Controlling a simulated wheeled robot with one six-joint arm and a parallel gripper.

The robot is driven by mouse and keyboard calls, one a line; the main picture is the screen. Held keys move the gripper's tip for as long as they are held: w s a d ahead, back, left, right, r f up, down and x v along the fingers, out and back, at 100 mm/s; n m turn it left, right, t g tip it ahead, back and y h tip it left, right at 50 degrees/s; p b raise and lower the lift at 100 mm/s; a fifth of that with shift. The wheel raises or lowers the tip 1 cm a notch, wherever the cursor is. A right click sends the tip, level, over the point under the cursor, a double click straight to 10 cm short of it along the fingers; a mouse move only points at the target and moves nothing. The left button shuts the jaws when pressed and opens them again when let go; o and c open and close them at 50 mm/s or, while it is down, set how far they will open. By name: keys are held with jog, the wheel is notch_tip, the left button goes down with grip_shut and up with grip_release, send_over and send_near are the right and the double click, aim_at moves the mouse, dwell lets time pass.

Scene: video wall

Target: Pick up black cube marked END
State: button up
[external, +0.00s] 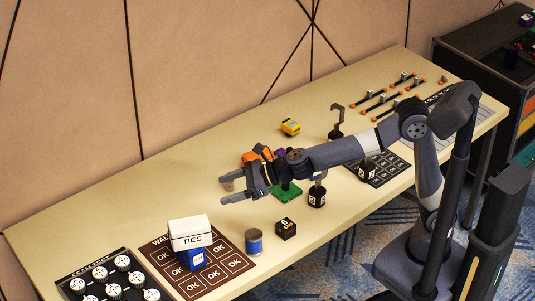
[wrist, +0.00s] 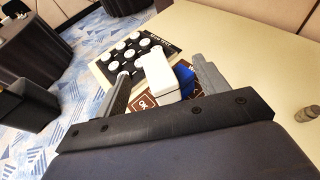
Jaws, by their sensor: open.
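My gripper (external: 229,191) is open and empty above the table, left of the middle in the external view. Its two fingers also show in the wrist view (wrist: 160,70), spread apart. A small black cube (external: 286,229) with a light mark lies near the table's front edge, right of and nearer the camera than my gripper. No black cube is clear in the wrist view.
A white TIES box (external: 190,230) rests on a blue block (external: 191,260) on a brown OK mat (external: 228,266). A blue-banded spool (external: 254,242) stands beside it. The table's left back is clear.

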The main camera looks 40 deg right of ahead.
jog(key=s+d+f+m+t+h+b, duration=0.25)
jog(key=s+d+m+h+b, duration=0.35)
jog(key=d, duration=0.3)
jog(key=s+d+f+m+t+h+b, duration=0.1)
jog(key=s+d+m+t+h+b, duration=0.2)
jog(key=s+d+m+h+b, duration=0.5)
jog(key=n+y+p, duration=0.3)
send_near(291, 230)
jog(key=w+a, duration=0.1)
jog(key=w, duration=0.1)
jog(key=x, duration=0.4)
jog(key=shift+w+d+f, duration=0.1)
jog(key=shift+w+f, duration=0.05)
jog(key=shift+f, duration=0.15)
jog(key=shift+w+f, duration=0.15)
jog(key=shift+w, duration=0.35)
jog(key=x, duration=0.2)
jog(key=b+x, duration=0.1)
jog(key=x, duration=0.1)
jog(key=shift+d+f, duration=0.2)
jog(key=shift+d, duration=0.2)
jog(key=shift+w+f, duration=0.2)
jog(key=shift+w, duration=0.25)
jog(key=shift+c, duration=0.6)
